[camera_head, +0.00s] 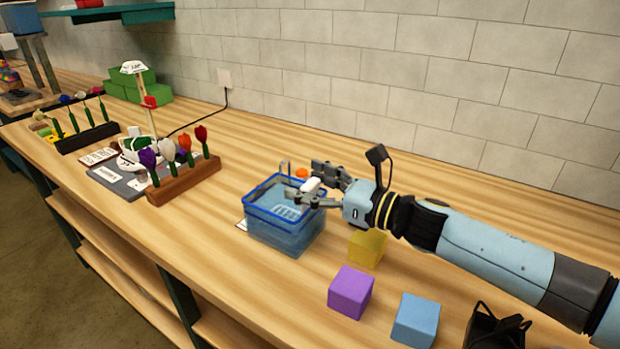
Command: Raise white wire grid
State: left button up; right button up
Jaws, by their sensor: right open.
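A blue see-through bin (272,234) stands on the wooden counter near the middle of the view. A white wire grid (287,211) lies inside it, low down, seen through the open top. My right gripper (304,184) comes in from the right and is open above the bin's right side. Its fingers are spread and partly cover the bin's right rim. A small white piece and an orange piece (302,173) show near the fingers; I cannot tell what they belong to.
Yellow (367,247), purple (350,292) and blue (415,319) blocks stand right of the bin under my right arm. A wooden rack of tulips (185,182) stands to the left. The counter (215,245) between rack and bin is clear. A tiled wall closes the back.

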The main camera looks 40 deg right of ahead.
pick_arm(q)
jog(key=shift+s+d, duration=0.15)
pick_arm(e)
jog(key=shift+c, duration=0.5)
grip_shut()
notch_tip(320, 180, up, 8)
jog(key=p, duration=0.5)
jog(key=shift+f, duration=0.1)
pick_arm(q)
notch_tip(320, 180, up, 5)
jog(key=shift+f, duration=0.15)
pick_arm(e)
jog(key=shift+w, duration=0.1)
jog(key=shift+r, duration=0.2)
jog(key=shift+c, duration=1.3)
grip_release()
jog(key=o, duration=0.4)
jog(key=shift+f, duration=0.1)
jog(key=shift+c, duration=0.2)
pick_arm(q)
jog(key=shift+s, duration=0.1)
